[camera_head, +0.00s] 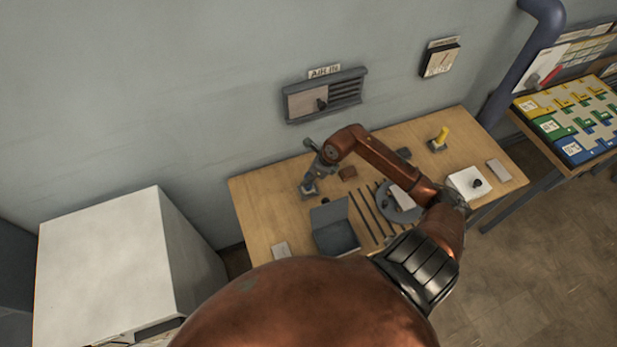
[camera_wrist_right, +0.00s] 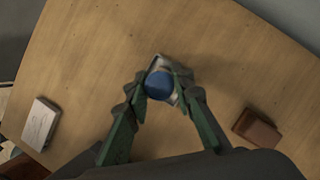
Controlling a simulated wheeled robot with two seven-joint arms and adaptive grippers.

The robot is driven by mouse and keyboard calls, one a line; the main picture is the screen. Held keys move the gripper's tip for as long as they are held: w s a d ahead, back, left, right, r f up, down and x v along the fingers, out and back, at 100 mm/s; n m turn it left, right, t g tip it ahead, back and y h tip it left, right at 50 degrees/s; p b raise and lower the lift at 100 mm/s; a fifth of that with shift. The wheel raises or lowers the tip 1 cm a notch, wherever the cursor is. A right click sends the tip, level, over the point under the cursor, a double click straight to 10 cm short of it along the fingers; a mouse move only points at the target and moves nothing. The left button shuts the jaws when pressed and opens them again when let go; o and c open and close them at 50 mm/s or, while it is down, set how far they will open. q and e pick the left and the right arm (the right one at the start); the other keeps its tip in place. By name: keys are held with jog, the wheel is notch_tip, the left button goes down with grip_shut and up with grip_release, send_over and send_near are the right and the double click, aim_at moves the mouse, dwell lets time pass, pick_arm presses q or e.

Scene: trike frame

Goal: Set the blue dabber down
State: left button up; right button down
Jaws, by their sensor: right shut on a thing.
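The blue dabber (camera_wrist_right: 159,86) shows in the right wrist view as a round blue top between my right fingertips. My right gripper (camera_wrist_right: 161,89) is shut on it and points down at the table. A small grey square holder (camera_wrist_right: 157,62) shows under and around the dabber. I cannot tell whether the dabber rests in it or is just above it. In the head view my right gripper (camera_head: 311,180) is at the table's back left, over the grey holder (camera_head: 307,191). The dabber is mostly hidden there. My left gripper is not in view.
Bare wood lies left of my right gripper.

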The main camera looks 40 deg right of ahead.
jog(key=c, duration=1.7)
grip_release()
jog(key=b+v, duration=0.1)
jog(key=v, duration=1.1)
